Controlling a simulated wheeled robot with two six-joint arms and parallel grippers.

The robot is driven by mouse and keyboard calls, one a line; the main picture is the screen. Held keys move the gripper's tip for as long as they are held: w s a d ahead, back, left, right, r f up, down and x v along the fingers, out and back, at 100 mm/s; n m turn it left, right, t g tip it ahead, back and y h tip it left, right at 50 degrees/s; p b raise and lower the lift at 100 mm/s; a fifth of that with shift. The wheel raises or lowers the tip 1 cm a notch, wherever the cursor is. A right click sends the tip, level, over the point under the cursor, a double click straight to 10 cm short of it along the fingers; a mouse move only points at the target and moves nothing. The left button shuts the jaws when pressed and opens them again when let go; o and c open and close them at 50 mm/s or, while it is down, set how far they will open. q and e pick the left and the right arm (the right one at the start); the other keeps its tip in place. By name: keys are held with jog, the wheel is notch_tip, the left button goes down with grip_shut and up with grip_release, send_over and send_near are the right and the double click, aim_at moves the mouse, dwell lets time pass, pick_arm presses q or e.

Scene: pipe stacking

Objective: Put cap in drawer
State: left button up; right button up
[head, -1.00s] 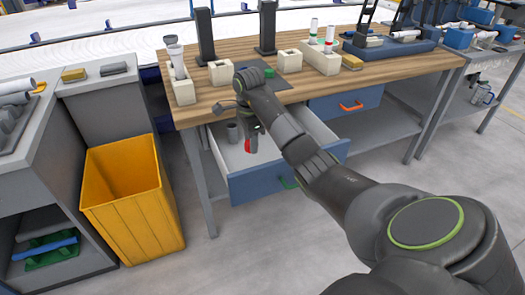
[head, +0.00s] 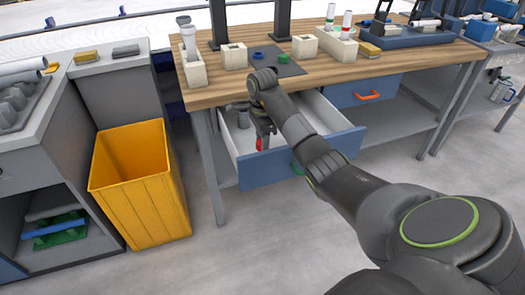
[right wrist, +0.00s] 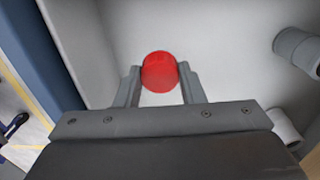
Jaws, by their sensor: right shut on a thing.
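The red cap (right wrist: 160,72) is between the two fingers of my right gripper (right wrist: 160,84) in the right wrist view. In the head view the red cap (head: 260,143) is partly hidden by the gripper (head: 262,132). The gripper points down over the open drawer (head: 262,170), which has a blue front, a green handle and a pale interior. The cap is over the drawer's floor; I cannot tell whether it touches it. My left gripper is out of view.
Grey pipe fittings (head: 243,119) lie in the drawer, also seen in the right wrist view (right wrist: 298,50). A blue cap (head: 258,55) and a green cap (head: 283,58) sit on a dark mat on the workbench (head: 210,95). A yellow bin (head: 140,190) stands left.

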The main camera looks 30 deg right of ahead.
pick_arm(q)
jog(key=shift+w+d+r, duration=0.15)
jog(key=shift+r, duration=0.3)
pick_arm(e)
notch_tip(320, 180, down, 4)
jog(key=shift+f, duration=0.1)
jog(key=o, duration=1)
jog(key=shift+c, duration=0.2)
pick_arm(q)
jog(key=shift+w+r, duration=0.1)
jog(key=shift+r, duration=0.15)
